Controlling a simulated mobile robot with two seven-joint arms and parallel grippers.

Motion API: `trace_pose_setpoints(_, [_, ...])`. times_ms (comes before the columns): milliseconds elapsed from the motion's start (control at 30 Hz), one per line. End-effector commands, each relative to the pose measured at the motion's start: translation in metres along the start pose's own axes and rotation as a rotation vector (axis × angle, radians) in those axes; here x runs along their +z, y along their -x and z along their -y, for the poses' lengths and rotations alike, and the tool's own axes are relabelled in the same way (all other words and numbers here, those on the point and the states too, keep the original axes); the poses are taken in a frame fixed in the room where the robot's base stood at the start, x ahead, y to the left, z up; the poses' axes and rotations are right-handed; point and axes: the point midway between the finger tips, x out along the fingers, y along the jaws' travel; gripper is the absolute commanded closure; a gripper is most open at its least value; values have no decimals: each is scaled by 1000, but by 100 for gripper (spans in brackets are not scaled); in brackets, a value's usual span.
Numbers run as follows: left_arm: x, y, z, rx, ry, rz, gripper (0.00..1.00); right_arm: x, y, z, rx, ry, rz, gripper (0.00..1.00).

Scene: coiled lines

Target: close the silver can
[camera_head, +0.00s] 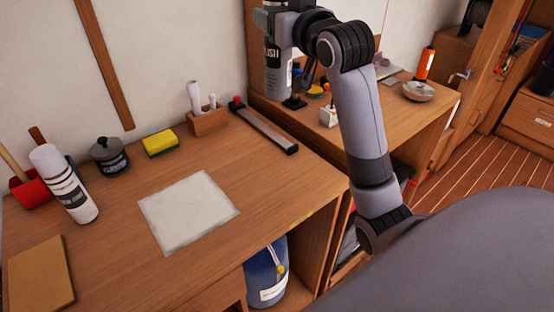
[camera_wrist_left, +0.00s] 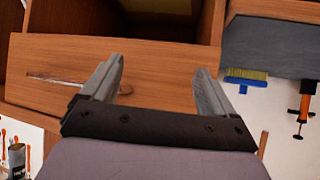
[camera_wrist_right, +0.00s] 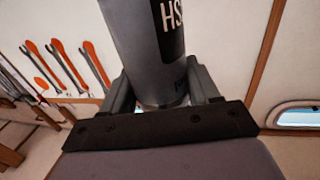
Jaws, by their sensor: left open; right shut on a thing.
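A silver-grey can (camera_head: 276,82) with a dark label shows at the top of the head view, over the back bench. My right gripper is shut on it; in the right wrist view the gripper (camera_wrist_right: 160,82) has its fingers on both sides of the can (camera_wrist_right: 145,45). The can's top is hidden behind the gripper in the head view, so I cannot tell whether it is open or capped. My left gripper (camera_wrist_left: 158,70) is open and empty in the left wrist view, in front of a wooden drawer (camera_wrist_left: 160,68). It is outside the head view.
The near bench holds a tilted white can (camera_head: 64,186), a dark lidded pot (camera_head: 110,158), a yellow sponge (camera_head: 160,144), a pale sheet (camera_head: 187,212) and a wooden holder (camera_head: 208,122). A bowl (camera_head: 418,92) and an orange bottle (camera_head: 425,64) stand on the back bench. The near bench's right front is clear.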

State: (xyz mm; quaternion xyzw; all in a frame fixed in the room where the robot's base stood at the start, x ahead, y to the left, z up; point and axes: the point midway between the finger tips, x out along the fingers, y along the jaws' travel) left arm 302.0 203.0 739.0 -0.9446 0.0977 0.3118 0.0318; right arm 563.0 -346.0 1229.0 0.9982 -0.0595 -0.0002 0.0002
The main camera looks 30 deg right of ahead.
Motion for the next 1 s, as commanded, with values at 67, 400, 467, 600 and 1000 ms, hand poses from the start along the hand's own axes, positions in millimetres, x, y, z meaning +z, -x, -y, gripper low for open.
trace_pose_setpoints(67, [0,0,0,0,0,0,12,4,0,0,-1,0,-1,100])
trace_pose_setpoints(400, [6,-4,0,0,0,0,12,82,0,1,-1,-2,5,100])
trace_pose_setpoints(467, [6,-5,0,0,0,0,12,98,1,0,-1,-1,5,100])
trace_pose_setpoints(600, [8,-6,0,-1,0,0,12,131,1,1,-1,-2,3,100])
trace_pose_setpoints(1000, [9,-7,0,-1,0,-1,12,156,0,0,-1,0,-5,100])
